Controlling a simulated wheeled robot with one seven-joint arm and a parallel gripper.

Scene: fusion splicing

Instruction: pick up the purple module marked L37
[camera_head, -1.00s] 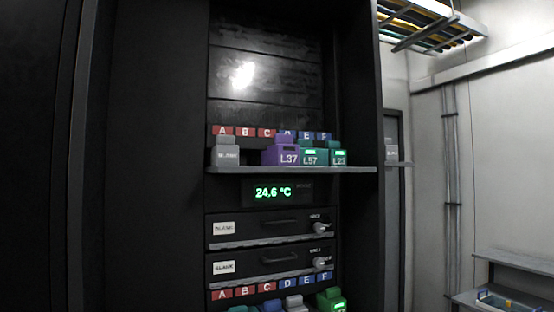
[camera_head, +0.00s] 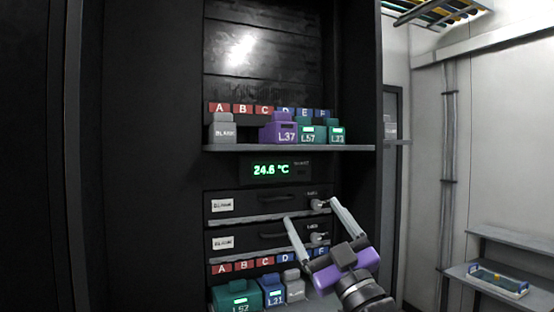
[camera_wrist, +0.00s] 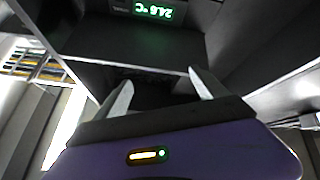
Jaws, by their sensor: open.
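The purple module marked L37 (camera_head: 280,131) stands on the upper shelf in the head view, left of the green module marked L57 (camera_head: 308,133). My gripper (camera_head: 310,209) is in front of the rack, below that shelf and to the right. Its two fingers are spread apart with nothing between them. In the wrist view my gripper's fingers (camera_wrist: 157,88) are also apart and empty, facing the rack. The L37 module is not clearly visible in the wrist view.
On the upper shelf (camera_head: 350,148) are a grey BLANK module (camera_head: 222,130) and a green module marked L23 (camera_head: 336,134). A temperature display (camera_head: 271,170) and drawers lie below. Lower modules include teal L52 (camera_head: 238,296) and blue L21 (camera_head: 272,292). A bench (camera_head: 470,274) stands at right.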

